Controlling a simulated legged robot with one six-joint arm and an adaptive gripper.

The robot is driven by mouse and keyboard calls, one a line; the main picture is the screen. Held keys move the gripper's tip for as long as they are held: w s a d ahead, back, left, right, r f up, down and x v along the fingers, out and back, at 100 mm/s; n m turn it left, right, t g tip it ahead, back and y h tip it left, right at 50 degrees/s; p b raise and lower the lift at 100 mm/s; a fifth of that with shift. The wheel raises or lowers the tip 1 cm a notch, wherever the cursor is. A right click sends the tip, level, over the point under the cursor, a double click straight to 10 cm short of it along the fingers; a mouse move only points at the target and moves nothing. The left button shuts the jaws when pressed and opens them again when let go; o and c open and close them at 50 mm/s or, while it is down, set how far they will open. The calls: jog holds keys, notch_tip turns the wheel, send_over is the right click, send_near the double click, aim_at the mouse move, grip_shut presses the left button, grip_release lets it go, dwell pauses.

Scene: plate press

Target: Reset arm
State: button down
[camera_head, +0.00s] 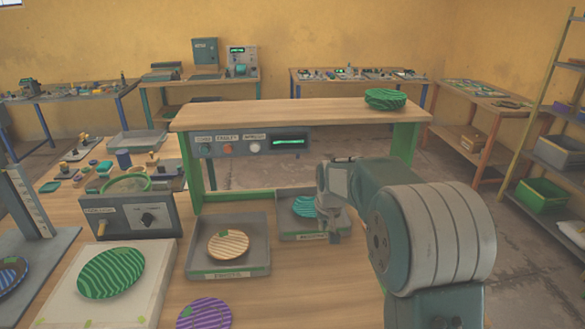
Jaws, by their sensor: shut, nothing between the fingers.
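My arm reaches in from the lower right. My gripper (330,230) points down over the right grey tray (285,235) and is shut with nothing held. A teal striped plate (303,207) lies in that tray, partly hidden behind my gripper. A tan striped plate (228,245) lies in the left grey tray (203,268). Under the shelf a panel (262,145) carries several buttons and a lit green display. I cannot tell whether my gripper touches the tray.
A green striped plate (111,271) rests on a pale board (150,258) at the lower left, near a grey control box (125,215). A purple striped plate (205,313) lies at the front edge of view. A dark upright stand (25,205) is far left. Side tables line the walls.

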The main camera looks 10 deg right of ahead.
jog(key=s+r, duration=0.8)
jog(key=s, duration=0.1)
jog(key=s+r+t, duration=0.2)
jog(key=s+r, duration=0.1)
jog(key=s, duration=2.3)
